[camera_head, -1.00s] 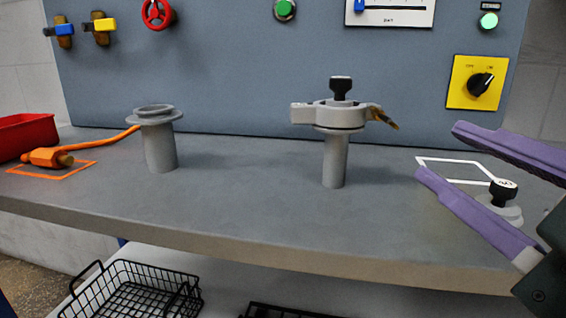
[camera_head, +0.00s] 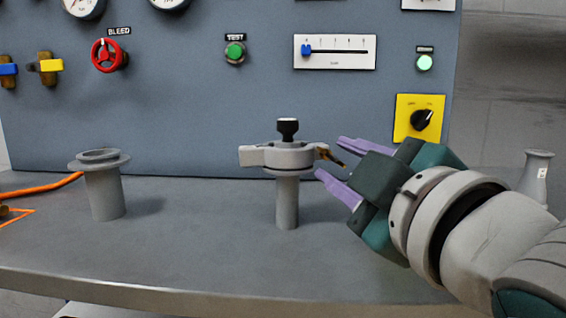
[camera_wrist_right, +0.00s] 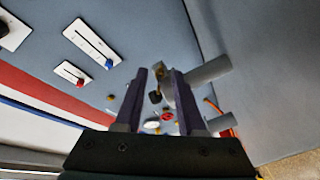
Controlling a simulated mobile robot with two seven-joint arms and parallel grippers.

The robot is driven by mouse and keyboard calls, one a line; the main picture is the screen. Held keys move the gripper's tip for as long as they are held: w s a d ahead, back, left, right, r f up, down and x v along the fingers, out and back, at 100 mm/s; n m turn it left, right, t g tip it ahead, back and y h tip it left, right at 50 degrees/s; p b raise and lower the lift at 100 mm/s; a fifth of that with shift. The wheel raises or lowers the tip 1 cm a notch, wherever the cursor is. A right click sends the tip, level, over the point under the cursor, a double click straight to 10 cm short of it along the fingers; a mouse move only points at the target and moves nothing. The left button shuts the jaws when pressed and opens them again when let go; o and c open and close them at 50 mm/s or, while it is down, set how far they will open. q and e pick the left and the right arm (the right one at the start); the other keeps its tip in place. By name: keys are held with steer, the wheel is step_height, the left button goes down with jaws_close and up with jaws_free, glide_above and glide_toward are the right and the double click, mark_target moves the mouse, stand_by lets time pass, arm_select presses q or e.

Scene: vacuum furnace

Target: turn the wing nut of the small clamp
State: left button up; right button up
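The small clamp (camera_head: 290,155) is a light grey ring around the top of an upright grey pipe (camera_head: 287,200), with a black knob (camera_head: 287,129) above it. Its brownish, brass-coloured wing nut (camera_head: 328,155) sticks out on the right side. My right gripper (camera_head: 329,157) has two purple fingers, spread apart, with the tips close to the wing nut. In the right wrist view, the wing nut (camera_wrist_right: 157,72) shows between the open fingers (camera_wrist_right: 158,72). I cannot tell whether they touch it. My left gripper is not in view.
A second flanged pipe stub (camera_head: 103,190) stands to the left on the grey bench (camera_head: 190,255). The blue-grey panel (camera_head: 190,110) behind carries a red valve wheel (camera_head: 109,56) and a yellow switch plate (camera_head: 419,110). A grey conical part (camera_head: 535,175) stands at right. The bench front is clear.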

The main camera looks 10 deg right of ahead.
jaws_close()
stand_by(0.4)
stand_by(0.4)
steer(key=m+p, duration=0.4)
steer(key=m, duration=0.1)
steer(key=shift+r+m, duration=0.1)
steer(key=shift+m, duration=0.2)
steer(key=m+p, duration=0.3)
steer(key=m, duration=0.1)
steer(key=shift+a+m, duration=0.15)
steer(key=shift+m, duration=0.25)
steer(key=shift+f+m, duration=0.2)
steer(key=shift+m, duration=0.1)
